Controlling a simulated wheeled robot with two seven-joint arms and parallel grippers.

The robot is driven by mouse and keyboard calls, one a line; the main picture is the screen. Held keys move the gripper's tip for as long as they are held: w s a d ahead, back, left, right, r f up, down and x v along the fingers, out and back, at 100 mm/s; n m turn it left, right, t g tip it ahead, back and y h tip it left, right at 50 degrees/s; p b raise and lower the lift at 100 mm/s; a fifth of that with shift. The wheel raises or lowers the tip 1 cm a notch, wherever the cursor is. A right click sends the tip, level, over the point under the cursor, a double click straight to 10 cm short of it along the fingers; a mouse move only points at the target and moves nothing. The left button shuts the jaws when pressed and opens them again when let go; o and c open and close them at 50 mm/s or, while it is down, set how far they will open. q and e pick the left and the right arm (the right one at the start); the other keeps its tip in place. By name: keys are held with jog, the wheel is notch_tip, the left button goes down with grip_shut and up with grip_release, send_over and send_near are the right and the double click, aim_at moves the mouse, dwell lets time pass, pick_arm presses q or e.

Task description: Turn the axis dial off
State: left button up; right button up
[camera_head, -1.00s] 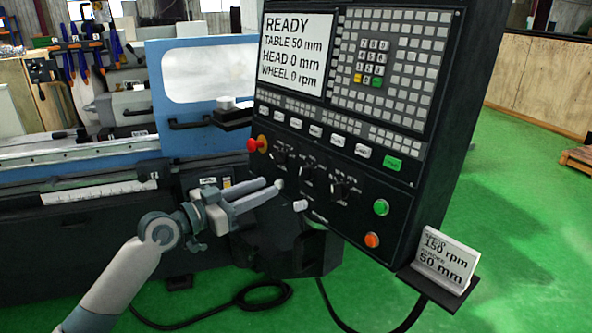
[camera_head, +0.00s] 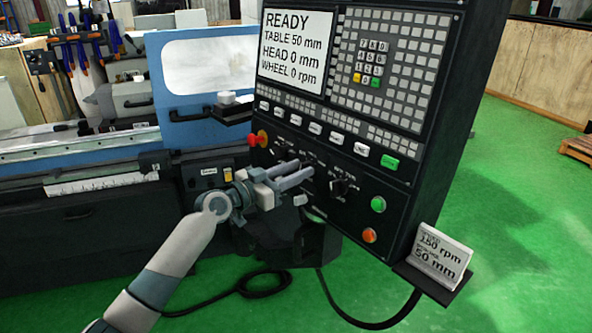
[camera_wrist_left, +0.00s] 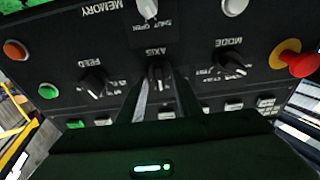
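The axis dial (camera_wrist_left: 159,76) is a black knob under the label AXIS, shown upside down in the left wrist view. Its pointer looks roughly upright in that view. My left gripper (camera_head: 304,169) is at the control panel's lower dial row. Its two fingers are apart, one on each side of the axis dial in the wrist view (camera_wrist_left: 160,95). I cannot tell whether they touch it. In the head view the fingers mostly hide the axis dial. My right gripper is not in view.
The mode dial (camera_wrist_left: 234,68) and feed dial (camera_wrist_left: 93,83) flank the axis dial. A red emergency knob (camera_head: 259,138), green button (camera_head: 378,204) and orange button (camera_head: 369,235) are on the panel. The screen (camera_head: 297,50) reads READY. A sign (camera_head: 441,257) stands at lower right.

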pick_arm(q)
grip_shut()
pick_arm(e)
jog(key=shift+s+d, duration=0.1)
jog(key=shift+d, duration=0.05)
